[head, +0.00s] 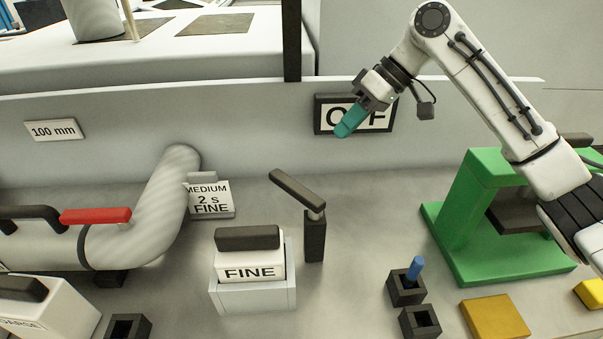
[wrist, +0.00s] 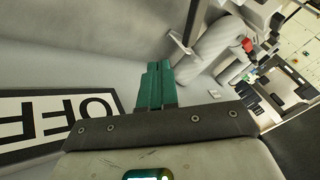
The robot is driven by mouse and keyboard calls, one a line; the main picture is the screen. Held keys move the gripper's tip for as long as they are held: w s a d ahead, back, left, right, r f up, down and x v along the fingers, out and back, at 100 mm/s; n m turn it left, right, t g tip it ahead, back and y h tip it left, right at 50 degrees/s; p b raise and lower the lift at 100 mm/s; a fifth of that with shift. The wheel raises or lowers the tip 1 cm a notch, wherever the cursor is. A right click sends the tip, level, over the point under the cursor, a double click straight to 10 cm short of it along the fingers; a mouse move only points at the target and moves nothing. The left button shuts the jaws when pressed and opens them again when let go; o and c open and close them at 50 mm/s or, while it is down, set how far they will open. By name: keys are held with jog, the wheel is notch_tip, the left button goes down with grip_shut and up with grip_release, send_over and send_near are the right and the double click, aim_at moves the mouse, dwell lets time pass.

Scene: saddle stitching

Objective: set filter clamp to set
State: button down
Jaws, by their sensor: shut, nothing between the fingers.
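A dark lever on a short black post (head: 314,236), probably the filter clamp, stands just right of the FINE filter block. Its arm (head: 295,192) slants up and to the left from the post top. The white FINE block (head: 250,268) with a black top handle sits in a light grey holder (head: 250,299). My gripper (head: 343,130) has teal fingers, shut and empty, in front of the OFF sign (head: 378,125), above and beyond the lever. In the wrist view the shut fingers (wrist: 155,85) point away, with the OFF sign (wrist: 50,120) at left.
A pipe (head: 165,205) with a red handle (head: 96,216) lies at left. A MEDIUM 2 s FINE card (head: 210,200) stands behind the holder. A green press-like frame (head: 465,205), a blue peg (head: 414,268) in a black socket and a yellow pad (head: 495,318) are at right.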

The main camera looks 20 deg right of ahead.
aim_at(296, 190)
jog(key=a+f+p, duration=0.2)
jog(key=a+f, duration=0.6)
jog(key=a, duration=0.1)
jog(key=shift+a, duration=0.25)
